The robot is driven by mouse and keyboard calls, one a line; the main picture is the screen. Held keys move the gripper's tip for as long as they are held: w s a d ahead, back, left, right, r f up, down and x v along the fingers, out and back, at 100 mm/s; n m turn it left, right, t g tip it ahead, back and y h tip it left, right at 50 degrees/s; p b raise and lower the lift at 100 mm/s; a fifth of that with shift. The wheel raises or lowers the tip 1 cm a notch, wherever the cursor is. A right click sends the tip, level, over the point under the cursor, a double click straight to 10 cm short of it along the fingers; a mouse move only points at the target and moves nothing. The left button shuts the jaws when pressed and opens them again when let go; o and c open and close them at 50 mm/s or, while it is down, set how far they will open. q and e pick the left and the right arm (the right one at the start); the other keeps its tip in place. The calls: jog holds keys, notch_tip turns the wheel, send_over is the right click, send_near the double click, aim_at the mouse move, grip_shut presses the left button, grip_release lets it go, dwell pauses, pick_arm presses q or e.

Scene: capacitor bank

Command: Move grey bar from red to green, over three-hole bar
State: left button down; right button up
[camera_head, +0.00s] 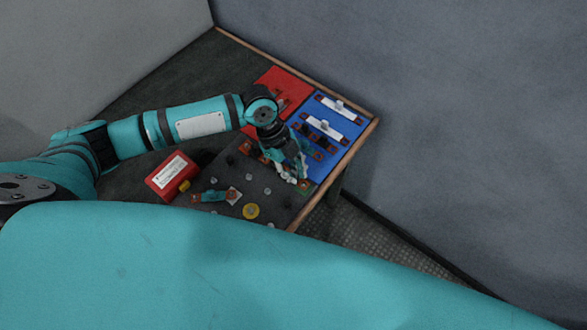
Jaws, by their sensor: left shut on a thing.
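My left gripper (301,173) points down over the right front part of the dark work board (225,165). It is shut on a small piece that its fingers mostly hide; a light grey bit, which looks like the grey bar (288,178), shows at the fingertips. The red mat (293,83) is at the back, partly behind my left wrist. I cannot clearly make out the three-hole bar among the small brown and dark parts near the gripper. My right gripper is not in view.
A blue mat (348,127) at the right carries two pale bars (337,108) (324,127) with brown ends. A red box (171,176) with a white label stands at the left. A yellow disc (251,211) and several small parts lie in front. Walls stand behind the table.

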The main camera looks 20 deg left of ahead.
pick_arm(q)
jog(key=shift+f, duration=0.3)
jog(key=c, duration=1.3)
grip_release()
jog(key=v, duration=1.2)
